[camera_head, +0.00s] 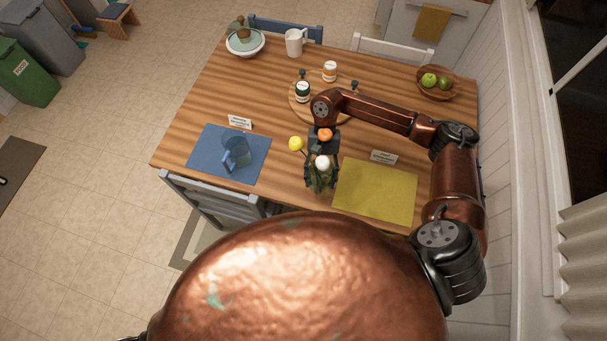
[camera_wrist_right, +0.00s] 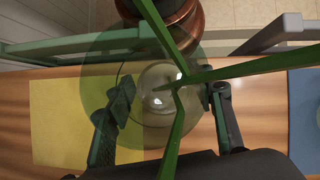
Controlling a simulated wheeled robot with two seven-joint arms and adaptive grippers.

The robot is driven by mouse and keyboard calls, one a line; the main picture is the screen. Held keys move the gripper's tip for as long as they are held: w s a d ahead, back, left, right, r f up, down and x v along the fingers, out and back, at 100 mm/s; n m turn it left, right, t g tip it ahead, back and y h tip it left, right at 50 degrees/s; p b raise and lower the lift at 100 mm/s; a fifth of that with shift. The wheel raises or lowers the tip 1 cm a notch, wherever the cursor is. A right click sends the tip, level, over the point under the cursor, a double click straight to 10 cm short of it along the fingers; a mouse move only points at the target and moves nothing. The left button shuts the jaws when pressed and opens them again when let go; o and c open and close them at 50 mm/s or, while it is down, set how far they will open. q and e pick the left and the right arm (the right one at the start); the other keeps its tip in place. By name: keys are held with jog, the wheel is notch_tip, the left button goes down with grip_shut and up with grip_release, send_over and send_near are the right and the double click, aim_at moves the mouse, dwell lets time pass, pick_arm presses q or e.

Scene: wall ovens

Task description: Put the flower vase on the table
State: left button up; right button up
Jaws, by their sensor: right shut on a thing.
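The flower vase (camera_head: 318,178) is clear glass with green stems and a yellow, an orange and a white bloom. My right gripper (camera_head: 322,160) is shut on it from above, near the table's front edge, between the blue and yellow mats. In the right wrist view, the round glass vase (camera_wrist_right: 150,85) sits between the fingers of the right gripper (camera_wrist_right: 168,105), with green stems crossing close to the lens. The wooden table (camera_head: 262,95) lies beneath. I cannot tell whether the vase base touches the wood. My left gripper is not in view.
A blue mat (camera_head: 205,148) holds a blue glass pitcher (camera_head: 236,150). The yellow mat (camera_head: 375,192) is bare. A round board (camera_head: 293,100) with jars, a fruit bowl (camera_head: 455,95), a white mug (camera_head: 294,42) and a covered dish (camera_head: 245,50) stand farther back. The table's left middle is free.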

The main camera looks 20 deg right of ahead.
jog(key=a+r+m+t+y+b, duration=0.35)
jog(key=a+m+t, duration=0.75)
jog(key=m, duration=0.9)
jog(key=w+d+f, duration=0.2)
jog(key=w+f, duration=0.1)
jog(key=w+d+f+g, duration=0.1)
jog(key=w+d+f, duration=0.1)
jog(key=w+f, duration=0.1)
jog(key=w+d+f+g, duration=0.1)
jog(key=w+d+f, duration=0.1)
jog(key=w+f, duration=0.1)
jog(key=shift+w+d+h+b, duration=0.25)
jog(key=shift+w+h+b, duration=0.1)
jog(key=shift+w, duration=0.2)
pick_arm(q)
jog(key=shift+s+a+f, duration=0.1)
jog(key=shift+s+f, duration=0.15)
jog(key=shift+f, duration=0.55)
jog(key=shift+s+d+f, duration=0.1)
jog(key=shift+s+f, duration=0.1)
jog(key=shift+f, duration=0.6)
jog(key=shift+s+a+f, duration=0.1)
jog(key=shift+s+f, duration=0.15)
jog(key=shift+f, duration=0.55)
pick_arm(e)
jog(key=shift+w+d+f, duration=0.1)
jog(key=shift+f, duration=0.8)
jog(key=shift+w+d+f, duration=0.1)
jog(key=shift+f, duration=0.75)
